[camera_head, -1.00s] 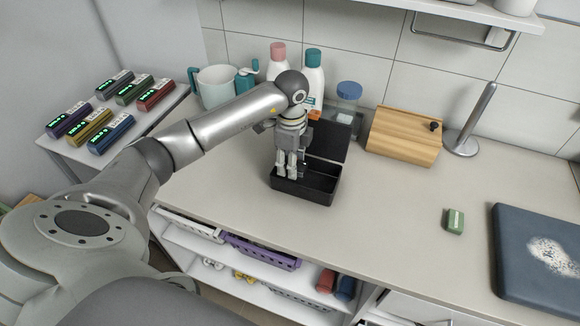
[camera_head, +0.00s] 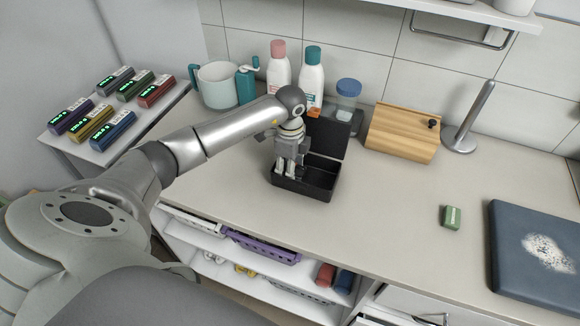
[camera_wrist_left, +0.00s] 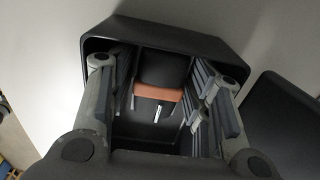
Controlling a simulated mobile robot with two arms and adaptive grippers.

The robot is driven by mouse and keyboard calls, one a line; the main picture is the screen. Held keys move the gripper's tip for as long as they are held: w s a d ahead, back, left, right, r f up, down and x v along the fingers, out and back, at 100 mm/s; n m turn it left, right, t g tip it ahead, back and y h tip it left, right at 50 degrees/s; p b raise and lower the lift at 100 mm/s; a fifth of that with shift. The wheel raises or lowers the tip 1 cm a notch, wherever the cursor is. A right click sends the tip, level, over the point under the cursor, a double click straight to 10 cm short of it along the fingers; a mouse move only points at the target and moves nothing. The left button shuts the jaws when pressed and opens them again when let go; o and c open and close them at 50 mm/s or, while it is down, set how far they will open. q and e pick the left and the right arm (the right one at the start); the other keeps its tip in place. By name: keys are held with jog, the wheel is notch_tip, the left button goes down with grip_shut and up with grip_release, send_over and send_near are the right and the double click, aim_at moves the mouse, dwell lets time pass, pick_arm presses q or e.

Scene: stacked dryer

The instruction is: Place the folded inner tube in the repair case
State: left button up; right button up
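The repair case (camera_head: 300,188) is an open black box on the counter, its lid (camera_head: 328,138) raised at the back. It also fills the middle of the left wrist view (camera_wrist_left: 205,42). The folded inner tube (camera_wrist_left: 160,70) is a black bundle with an orange band and a metal valve stem, seen inside the case. My left gripper (camera_head: 287,170) points down into the case. In the left wrist view its fingers (camera_wrist_left: 165,95) stand apart on both sides of the tube, with gaps visible. Whether the tube rests on the case floor is unclear. My right gripper is not in view.
Behind the case stand two bottles (camera_head: 313,80) and a blue-lidded jar (camera_head: 347,97). A wooden box (camera_head: 402,135) and metal holder (camera_head: 470,120) stand to the right. A green block (camera_head: 451,216) and dark mat (camera_head: 530,258) lie farther right. The counter between is clear.

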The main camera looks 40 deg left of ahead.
pick_arm(q)
jog(key=shift+r, duration=0.5)
notch_tip(320, 180, up, 11)
jog(key=b, duration=0.3)
jog(key=shift+r, duration=0.15)
